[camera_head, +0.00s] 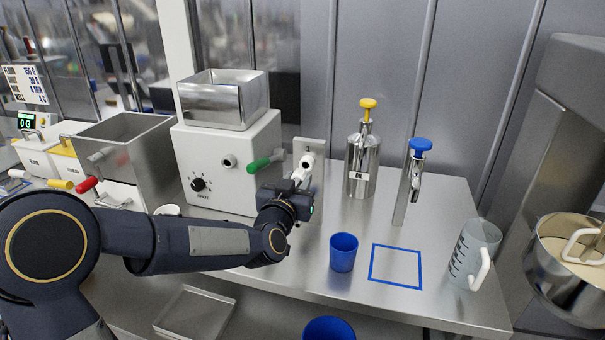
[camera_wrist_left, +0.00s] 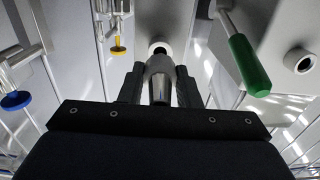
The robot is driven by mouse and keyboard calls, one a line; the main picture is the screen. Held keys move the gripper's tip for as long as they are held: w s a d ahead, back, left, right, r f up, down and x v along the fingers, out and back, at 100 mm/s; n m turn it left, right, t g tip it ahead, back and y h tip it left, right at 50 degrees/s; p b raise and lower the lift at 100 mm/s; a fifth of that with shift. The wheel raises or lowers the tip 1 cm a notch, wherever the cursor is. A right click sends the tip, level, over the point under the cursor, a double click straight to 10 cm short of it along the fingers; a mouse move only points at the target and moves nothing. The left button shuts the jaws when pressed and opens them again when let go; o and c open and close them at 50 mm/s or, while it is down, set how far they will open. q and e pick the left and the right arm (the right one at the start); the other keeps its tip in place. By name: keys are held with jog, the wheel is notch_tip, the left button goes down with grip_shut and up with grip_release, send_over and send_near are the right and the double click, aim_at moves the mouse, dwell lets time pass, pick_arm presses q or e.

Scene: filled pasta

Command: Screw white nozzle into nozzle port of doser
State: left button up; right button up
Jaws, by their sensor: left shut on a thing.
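The doser is a white box (camera_head: 225,150) with a steel hopper on top. Its round nozzle port (camera_head: 229,160) is on the front face and also shows at the right of the left wrist view (camera_wrist_left: 304,62). My left gripper (camera_head: 301,180) is right of the doser, in front of an upright panel. It is shut on the nozzle (camera_wrist_left: 158,82), which looks pale grey between the fingers; its white part (camera_head: 304,168) shows above the gripper in the head view. A white ring with a dark opening lies beyond it; I cannot tell whether they touch. My right gripper is not in view.
A green handle (camera_head: 260,165) sticks out between the port and my gripper. Steel dispensers with yellow (camera_head: 368,104) and blue (camera_head: 420,145) tops stand to the right. A blue cup (camera_head: 343,252), a blue square outline and a jug (camera_head: 473,255) are on the steel table.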

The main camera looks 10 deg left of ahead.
pick_arm(q)
jog(key=shift+s, duration=1.35)
